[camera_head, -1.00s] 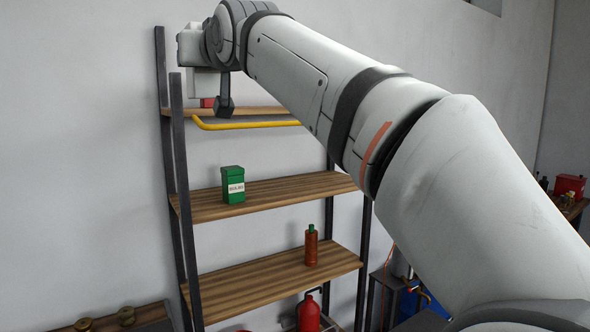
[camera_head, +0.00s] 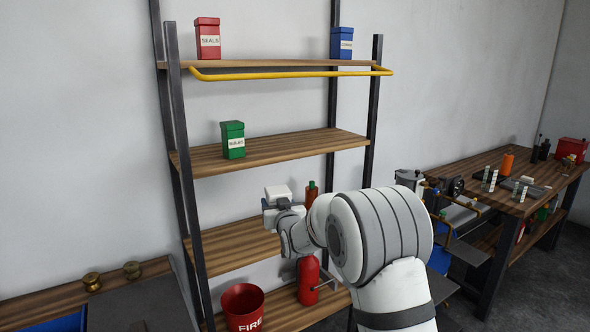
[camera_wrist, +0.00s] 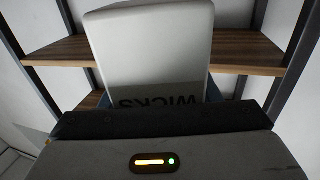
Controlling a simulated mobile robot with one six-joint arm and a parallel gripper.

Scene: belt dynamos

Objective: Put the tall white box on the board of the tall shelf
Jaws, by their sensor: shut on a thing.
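The tall white box (camera_wrist: 150,50) fills the upper middle of the wrist view, with dark lettering reading WICKS upside down. In the head view a small white block (camera_head: 278,192) at my gripper appears to be part of the box, mostly hidden. The tall shelf has dark posts and several wooden boards. My gripper shows in front of the board (camera_head: 225,245) below the one with the green box.
A red SEALS box (camera_head: 208,38) and a blue box (camera_head: 342,43) stand on the top board, behind a yellow rail (camera_head: 290,75). The green box (camera_head: 233,139) leaves its board (camera_head: 290,147) mostly clear.

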